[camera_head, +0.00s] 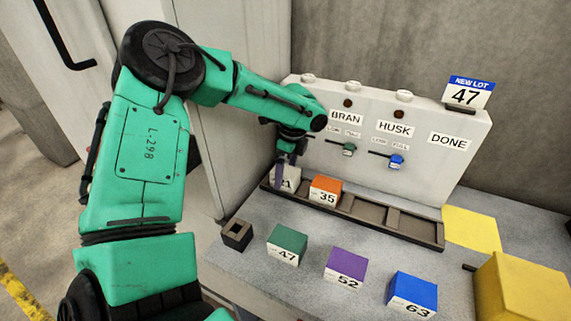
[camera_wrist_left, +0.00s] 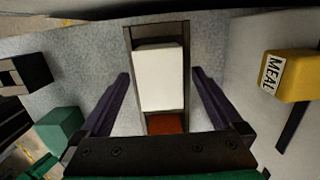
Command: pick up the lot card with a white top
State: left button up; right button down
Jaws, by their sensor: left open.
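The lot card with a white top (camera_head: 291,178) is a small block in the leftmost slot of the dark rack (camera_head: 420,229). Its number label is partly covered by my gripper. My left gripper (camera_head: 287,172) is at this block. In the left wrist view the white top (camera_wrist_left: 161,78) lies between the two open purple fingers of my left gripper (camera_wrist_left: 159,88), with a gap on each side. An orange block labelled 35 (camera_head: 325,189) sits in the rack to its right. My right gripper is not in view.
Green 47 (camera_head: 288,241), purple 52 (camera_head: 345,264) and blue 63 (camera_head: 412,290) blocks stand in front of the rack. A small dark open box (camera_head: 236,234) stands at left. The panel (camera_head: 370,160) with BRAN, HUSK and DONE rises behind; a 47 sign (camera_head: 466,95) tops it. A yellow box (camera_head: 522,290) is right.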

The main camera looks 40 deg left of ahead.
aim_at(287, 172)
pick_arm(q)
jog(key=c, duration=1.5)
jog(key=shift+c, duration=0.3)
jog(key=shift+r, duration=0.1)
jog(key=shift+r, duration=0.15)
notch_tip(287, 172, up, 7)
jog(key=shift+d+f+b, duration=0.1)
jog(key=shift+d+b, duration=0.05)
jog(key=shift+b, duration=0.2)
jog(key=s+d+b, duration=0.1)
jog(key=s+d, duration=0.4)
jog(key=d, duration=0.3)
jog(key=s+d+b, duration=0.1)
jog(key=s+d, duration=0.4)
jog(key=d, duration=0.3)
jog(key=shift+s+d, duration=0.2)
jog(key=shift+s, duration=0.2)
